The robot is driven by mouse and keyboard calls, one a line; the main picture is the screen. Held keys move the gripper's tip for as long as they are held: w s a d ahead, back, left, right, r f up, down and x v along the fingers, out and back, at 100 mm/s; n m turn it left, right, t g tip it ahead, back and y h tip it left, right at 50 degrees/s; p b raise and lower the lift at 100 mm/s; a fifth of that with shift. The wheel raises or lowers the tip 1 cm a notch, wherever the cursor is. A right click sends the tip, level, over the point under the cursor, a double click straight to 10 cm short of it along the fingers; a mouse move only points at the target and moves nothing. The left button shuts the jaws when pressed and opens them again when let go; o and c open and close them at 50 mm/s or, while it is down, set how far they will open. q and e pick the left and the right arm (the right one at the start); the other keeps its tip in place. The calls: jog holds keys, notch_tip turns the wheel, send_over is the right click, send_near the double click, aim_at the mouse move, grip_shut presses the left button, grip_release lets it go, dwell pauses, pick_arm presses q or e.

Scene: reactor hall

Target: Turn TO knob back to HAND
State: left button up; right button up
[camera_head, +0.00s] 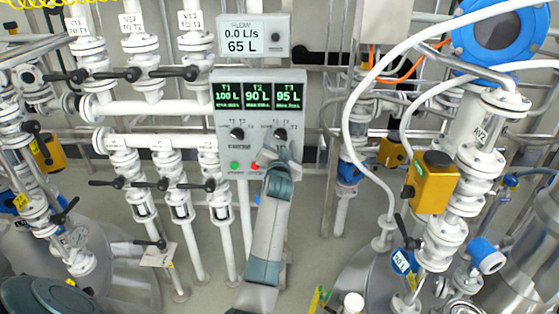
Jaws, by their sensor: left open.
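A grey control box (222,150) hangs in the upper middle of the head view. It carries two black selector knobs, a left knob (237,133) and a right knob (280,134). Their small labels are too blurred to tell which is TO or where HAND lies. My left gripper (283,148) is open at the right knob, reaching up from below. It covers the lower part of that knob's area. I cannot tell whether the fingers touch the knob. My right gripper is not in view.
Three green displays (257,95) read 100 L, 90 L and 95 L. A green button (234,165) and a red button (255,166) sit below the knobs. A flow meter (254,36) is above. White valve pipes flank the box, with an orange actuator (433,183) at right.

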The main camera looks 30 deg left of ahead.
pick_arm(q)
jog(key=b+v, duration=0.4)
jog(key=v, duration=1.3)
jog(key=shift+a+f, duration=0.1)
